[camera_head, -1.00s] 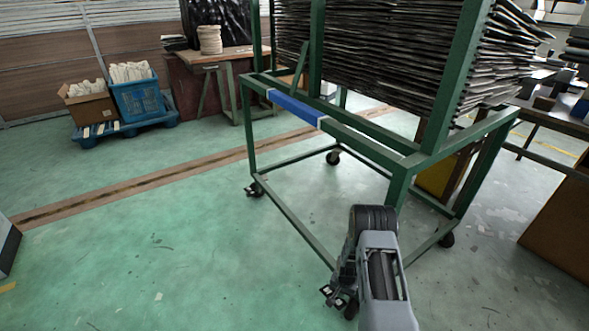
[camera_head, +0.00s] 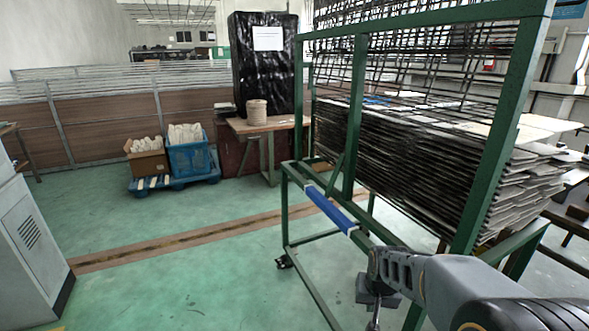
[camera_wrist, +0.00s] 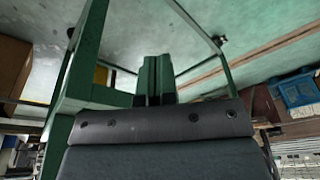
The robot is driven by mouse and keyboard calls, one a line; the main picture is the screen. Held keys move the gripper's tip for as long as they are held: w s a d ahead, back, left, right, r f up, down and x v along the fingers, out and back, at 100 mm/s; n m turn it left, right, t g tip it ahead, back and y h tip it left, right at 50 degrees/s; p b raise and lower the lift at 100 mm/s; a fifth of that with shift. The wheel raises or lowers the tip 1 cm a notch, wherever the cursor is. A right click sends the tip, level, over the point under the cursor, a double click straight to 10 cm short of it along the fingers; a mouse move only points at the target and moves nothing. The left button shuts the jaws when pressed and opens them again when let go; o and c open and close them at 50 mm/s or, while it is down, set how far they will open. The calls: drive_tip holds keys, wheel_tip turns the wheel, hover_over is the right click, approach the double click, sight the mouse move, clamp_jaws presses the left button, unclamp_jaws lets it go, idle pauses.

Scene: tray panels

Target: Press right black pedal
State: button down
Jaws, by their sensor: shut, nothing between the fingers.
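I cannot make out a black pedal in either view. My gripper (camera_wrist: 156,78) shows in the wrist view as two narrow fingers close together beyond the dark wrist housing, shut with nothing between them. In the head view my arm reaches in from the lower right, in front of the green rack, and the gripper end is small and partly cut off at the lower edge.
The green wheeled rack (camera_head: 357,120) carries a tall stack of dark trays (camera_head: 430,165) and has a blue bar (camera_head: 326,207) in front. A grey cabinet (camera_head: 35,250) stands at left, a blue crate (camera_head: 190,158) and a table (camera_head: 262,124) behind. Green floor between is open.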

drive_tip(key=s+a+r+n+p, duration=0.1)
drive_tip(key=s+r+p, duration=0.3)
drive_tip(key=r, duration=0.5)
drive_tip(key=s+a+r+n+t+p, duration=0.1)
drive_tip(key=s+a+r+p, duration=0.1)
drive_tip(key=s+r+p, duration=0.3)
drive_tip(key=s+r, duration=0.3)
drive_tip(key=r, duration=0.2)
